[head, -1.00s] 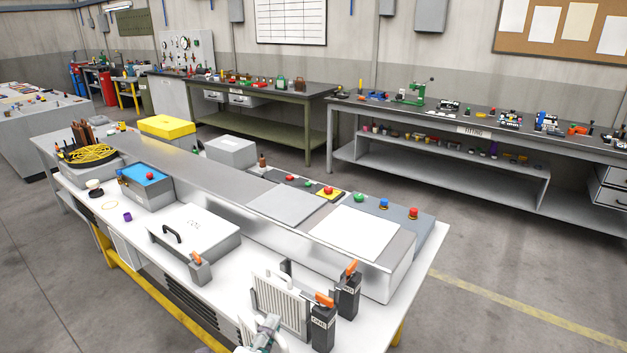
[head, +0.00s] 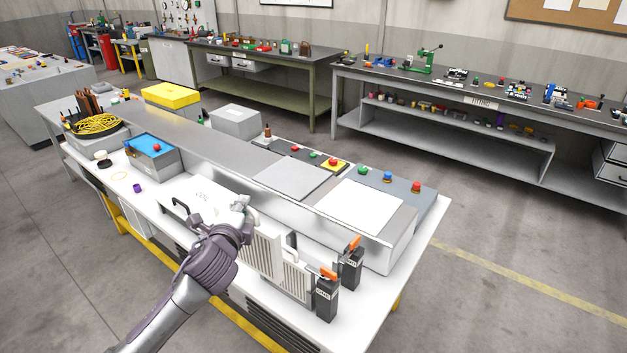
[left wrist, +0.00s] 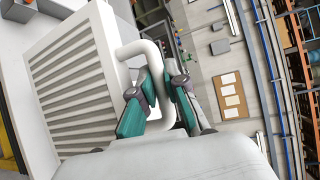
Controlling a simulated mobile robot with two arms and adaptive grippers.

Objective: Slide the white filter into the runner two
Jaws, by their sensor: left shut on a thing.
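A white filter (head: 262,249) with a slatted face stands near the middle front of the bench. My left gripper (head: 241,222) is at its upper left, partly hidden by my wrist. In the left wrist view, the teal fingers of my left gripper (left wrist: 157,88) are shut around the bent white handle (left wrist: 150,53) of the slatted white filter (left wrist: 72,82). A second slatted panel (head: 294,279) stands just right of it, beside the dark posts with orange levers (head: 326,297) (head: 350,266). I cannot tell which runner is number two. My right gripper is not in view.
A white lidded box (head: 198,196) lies behind my left wrist. A blue-topped box (head: 150,148) stands left. The bench's right front corner is clear.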

